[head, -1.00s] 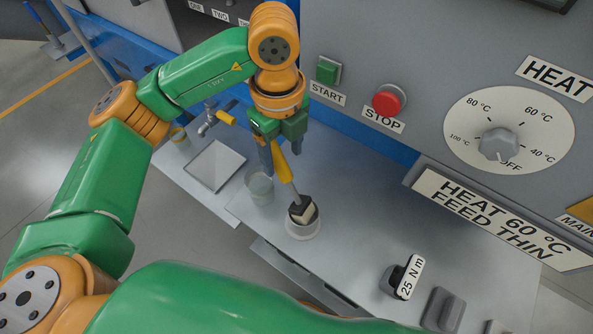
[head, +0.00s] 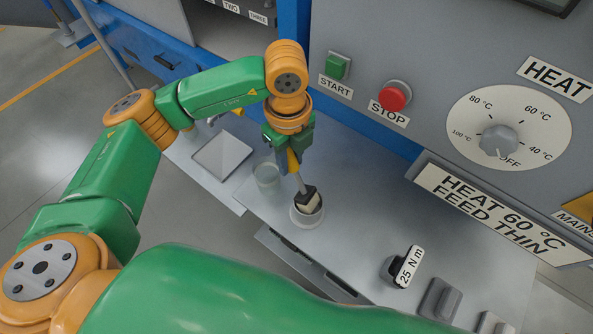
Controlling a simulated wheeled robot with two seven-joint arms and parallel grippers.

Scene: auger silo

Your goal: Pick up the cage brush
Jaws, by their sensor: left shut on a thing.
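The cage brush (head: 305,194) has a yellow handle, a grey shaft and a dark head with pale bristles. It stands tilted with its head down in a round white holder (head: 307,217) on the grey bench. My left gripper (head: 289,163) is above the holder, shut on the brush's yellow handle. The lower part of the brush head is hidden inside the holder. My right gripper is not in view.
A clear cup (head: 266,178) stands just left of the holder, and a shallow grey tray (head: 222,155) lies further left. A block marked 25 Nm (head: 408,266) is at the right. The panel has START (head: 337,68) and STOP (head: 395,96) buttons and a heat dial (head: 499,141). The bench between is clear.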

